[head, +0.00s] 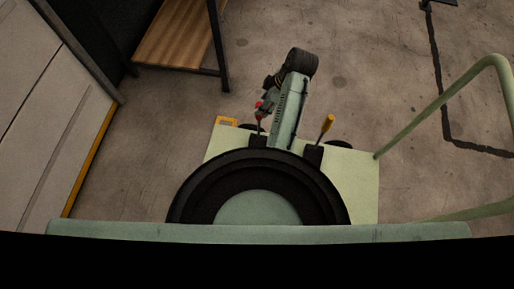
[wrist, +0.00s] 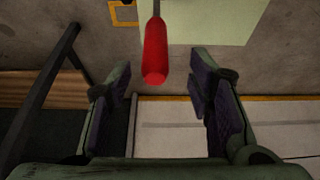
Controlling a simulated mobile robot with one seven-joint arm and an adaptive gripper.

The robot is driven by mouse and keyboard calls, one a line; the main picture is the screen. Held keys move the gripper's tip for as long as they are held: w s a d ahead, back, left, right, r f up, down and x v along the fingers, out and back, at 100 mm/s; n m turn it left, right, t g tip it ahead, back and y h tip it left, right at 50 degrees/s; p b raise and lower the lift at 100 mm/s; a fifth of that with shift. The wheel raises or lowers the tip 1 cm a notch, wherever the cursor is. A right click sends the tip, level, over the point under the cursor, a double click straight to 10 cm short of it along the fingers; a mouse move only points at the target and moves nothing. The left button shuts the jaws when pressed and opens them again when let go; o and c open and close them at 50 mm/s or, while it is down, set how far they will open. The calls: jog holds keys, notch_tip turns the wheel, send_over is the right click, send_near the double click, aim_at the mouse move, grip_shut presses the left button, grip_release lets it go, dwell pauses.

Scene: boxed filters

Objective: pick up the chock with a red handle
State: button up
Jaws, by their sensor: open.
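The chock with a red handle (head: 258,104) stands on a pale green platform, its dark block (head: 258,141) against a large black ring. In the wrist view the red handle (wrist: 155,50) points toward me, and its block is out of frame. My gripper (wrist: 158,84) is open, with one finger on each side of the handle's near end and a visible gap on both sides. In the head view my gripper (head: 266,88) is at the top of the handle, partly hidden by my arm.
A green rail (head: 440,105) rises at the right. A wooden-topped table (head: 175,40) stands at upper left, and a pale cabinet (head: 45,120) at left.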

jog(key=shift+b+x, duration=1.7)
jog(key=shift+x, duration=0.2)
jog(key=shift+w+p+x, duration=0.15)
jog(key=shift+p+x, duration=0.05)
jog(key=shift+x, duration=0.85)
jog(key=shift+w+p+x, duration=0.15)
jog(key=shift+w+x, duration=0.05)
jog(key=shift+x, duration=0.85)
jog(key=shift+a+r, duration=0.1)
grip_shut()
jog(key=shift+r, duration=0.1)
